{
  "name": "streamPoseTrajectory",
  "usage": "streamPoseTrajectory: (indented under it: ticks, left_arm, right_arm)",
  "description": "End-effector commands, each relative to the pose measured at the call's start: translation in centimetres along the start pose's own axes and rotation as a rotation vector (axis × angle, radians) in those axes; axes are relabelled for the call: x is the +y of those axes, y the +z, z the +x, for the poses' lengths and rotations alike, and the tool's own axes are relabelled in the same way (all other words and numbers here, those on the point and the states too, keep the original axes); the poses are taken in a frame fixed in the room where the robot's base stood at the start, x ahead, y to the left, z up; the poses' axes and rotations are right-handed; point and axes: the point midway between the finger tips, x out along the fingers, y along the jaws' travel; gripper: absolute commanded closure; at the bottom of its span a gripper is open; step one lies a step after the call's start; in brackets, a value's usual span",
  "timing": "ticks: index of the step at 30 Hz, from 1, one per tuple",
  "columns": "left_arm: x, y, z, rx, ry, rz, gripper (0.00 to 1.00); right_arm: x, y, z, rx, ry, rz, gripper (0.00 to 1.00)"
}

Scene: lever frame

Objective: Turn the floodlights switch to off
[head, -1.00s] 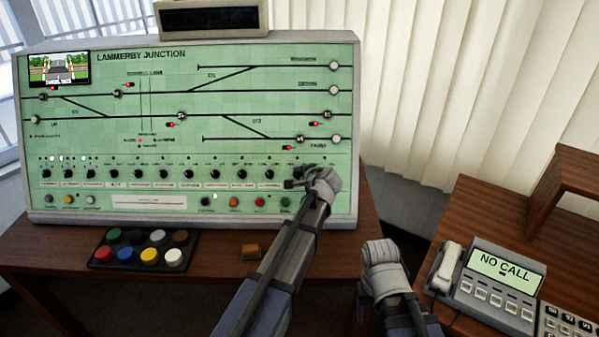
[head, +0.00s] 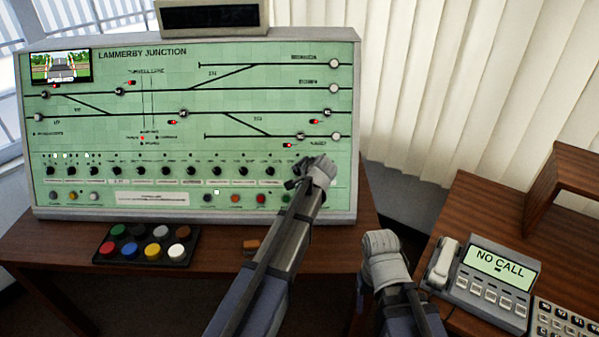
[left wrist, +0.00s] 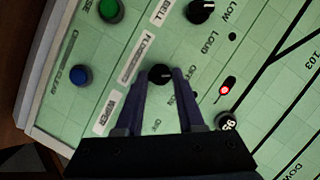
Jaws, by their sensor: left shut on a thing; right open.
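The floodlights switch is a small black rotary knob (left wrist: 160,73) on the green panel, beside a white label that begins "FLOOD" in the left wrist view. My left gripper (left wrist: 162,80) has one finger on each side of this knob and is shut on it. A pale mark shows on the knob's face; the small position words beside it are too blurred to read its setting surely. In the head view my left gripper (head: 291,183) is at the right end of the knob row and hides the knob. My right gripper (head: 381,246) is apart from the panel, low and right, open, its fingers hardly visible.
A bell knob (left wrist: 201,10) and a wiper label (left wrist: 110,112) lie close to the held knob. Coloured push buttons (head: 261,198) line the panel's lower edge. A button box (head: 106,249) stands on the desk. A telephone (head: 487,285) is on the right desk.

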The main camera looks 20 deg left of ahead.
Motion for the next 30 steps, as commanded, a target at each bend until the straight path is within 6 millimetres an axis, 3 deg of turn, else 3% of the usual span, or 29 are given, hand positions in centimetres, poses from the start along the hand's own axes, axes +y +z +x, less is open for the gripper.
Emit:
streamPoseTrajectory:
  ticks: [7, 8, 15, 24, 30]
  left_arm:
    - [0.1, 0.1, 0.0, -0.002, 0.003, -0.004, 1.0]
    - [0.1, 0.1, 0.0, -0.002, 0.003, -0.004, 0.59]
    - [0.1, 0.0, 0.0, -0.001, 0.001, -0.002, 0.32]
    - [0.0, 0.0, -0.2, 0.0, 0.001, -0.001, 0.32]
    - [-0.2, 0.0, -1.9, 0.0, 0.001, 0.001, 0.32]
  right_arm:
    - [0.0, 0.0, 0.0, 0.0, 0.0, 0.0, 0.32]
    - [0.0, 0.0, 0.0, 0.0, 0.0, 0.0, 0.32]
    - [0.0, 0.0, 0.0, 0.0, 0.0, 0.0, 0.32]
    - [0.0, 0.0, -0.1, 0.0, 0.0, 0.0, 0.32]
    - [0.1, 0.1, -1.4, 0.0, 0.0, 0.0, 0.32]
